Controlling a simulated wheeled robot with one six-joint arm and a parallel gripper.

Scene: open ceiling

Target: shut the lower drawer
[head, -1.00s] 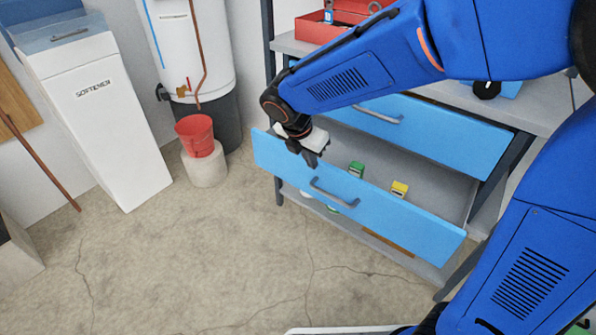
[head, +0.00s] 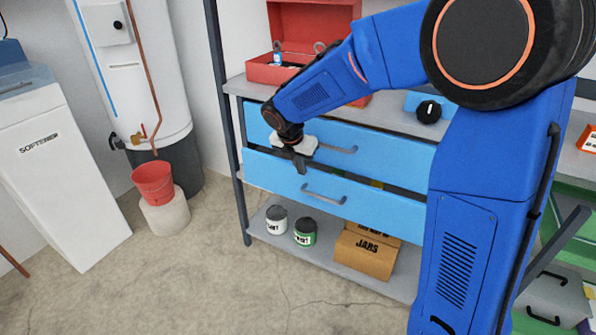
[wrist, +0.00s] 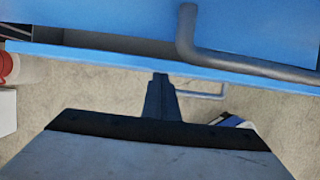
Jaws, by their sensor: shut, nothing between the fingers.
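The lower drawer (head: 355,208) is a blue front with a grey bar handle (head: 323,194). It stands slightly open, with a narrow dark gap along its top edge. Its top edge also crosses the wrist view as a blue strip (wrist: 110,57), with its handle (wrist: 203,96) below. The upper drawer (head: 385,157) looks shut; its handle (wrist: 245,64) is large in the wrist view. My gripper (head: 300,164) is shut and empty, pointing down at the lower drawer's top edge, left of its handle. Contact cannot be told. In the wrist view the fingers (wrist: 160,88) overlap the strip.
The shelf under the drawers holds a white can (head: 276,219), a green can (head: 305,233) and a cardboard box (head: 367,250). An open red toolbox (head: 290,72) stands on top. A red bucket (head: 153,182) and a white softener (head: 65,180) stand left. Floor in front is clear.

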